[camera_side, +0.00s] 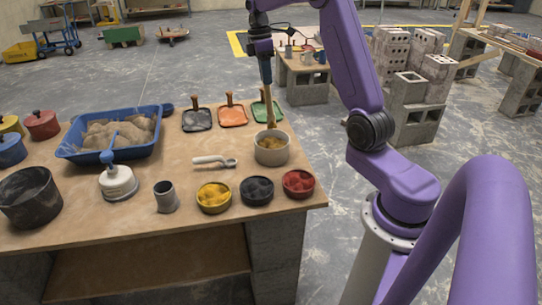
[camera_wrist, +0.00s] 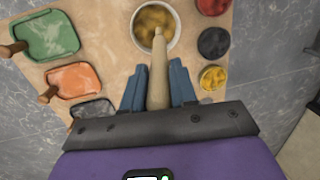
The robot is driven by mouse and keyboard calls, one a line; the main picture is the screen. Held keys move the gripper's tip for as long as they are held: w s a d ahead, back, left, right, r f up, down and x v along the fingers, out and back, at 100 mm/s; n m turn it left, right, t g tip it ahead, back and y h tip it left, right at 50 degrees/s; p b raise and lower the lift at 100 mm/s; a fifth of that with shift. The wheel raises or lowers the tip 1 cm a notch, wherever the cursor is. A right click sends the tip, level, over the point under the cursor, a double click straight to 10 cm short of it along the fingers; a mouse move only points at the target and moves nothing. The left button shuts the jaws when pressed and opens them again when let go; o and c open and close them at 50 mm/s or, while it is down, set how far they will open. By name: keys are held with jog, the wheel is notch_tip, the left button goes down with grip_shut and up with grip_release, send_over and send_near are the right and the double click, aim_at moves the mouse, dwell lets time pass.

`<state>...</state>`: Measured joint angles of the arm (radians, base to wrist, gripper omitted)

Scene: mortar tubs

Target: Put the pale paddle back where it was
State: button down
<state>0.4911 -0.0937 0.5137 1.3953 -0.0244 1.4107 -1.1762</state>
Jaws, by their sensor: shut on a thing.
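My gripper (camera_side: 263,50) is shut on the pale paddle (camera_side: 267,95) and holds it roughly upright. In the wrist view the blue fingers of my gripper (camera_wrist: 158,88) press on both sides of the pale paddle (camera_wrist: 158,68). The paddle's lower end points down at a pale tub (camera_side: 271,155) with a yellowish mix in it, near the table's right edge. The wrist view also shows the end over this pale tub (camera_wrist: 137,39). I cannot tell whether the end touches the mix.
Green (camera_side: 267,111), orange (camera_side: 233,116) and dark (camera_side: 196,119) trowel pans lie behind the tub. Yellow (camera_side: 213,207), dark (camera_side: 257,199) and red (camera_side: 298,193) bowls stand in front. A small scoop (camera_side: 214,161) lies left of the tub. A blue tray (camera_side: 74,153) holds sand.

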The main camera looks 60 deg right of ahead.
jog(key=w+a+t, duration=0.1)
jog(key=w+a, duration=0.3)
jog(key=a, duration=0.8)
jog(key=w+a+f, duration=0.1)
jog(key=w+a, duration=0.2)
jog(key=a, duration=0.9)
jog(key=w+a+t, duration=0.1)
jog(key=w+a, duration=0.3)
jog(key=a, duration=0.9)
notch_tip(320, 180, down, 10)
jog(key=shift+s+m+h, duration=0.2)
jog(key=shift+m+h, duration=0.1)
jog(key=shift+m, duration=0.1)
jog(key=shift+d+f, duration=0.1)
jog(key=c, duration=0.9)
grip_release()
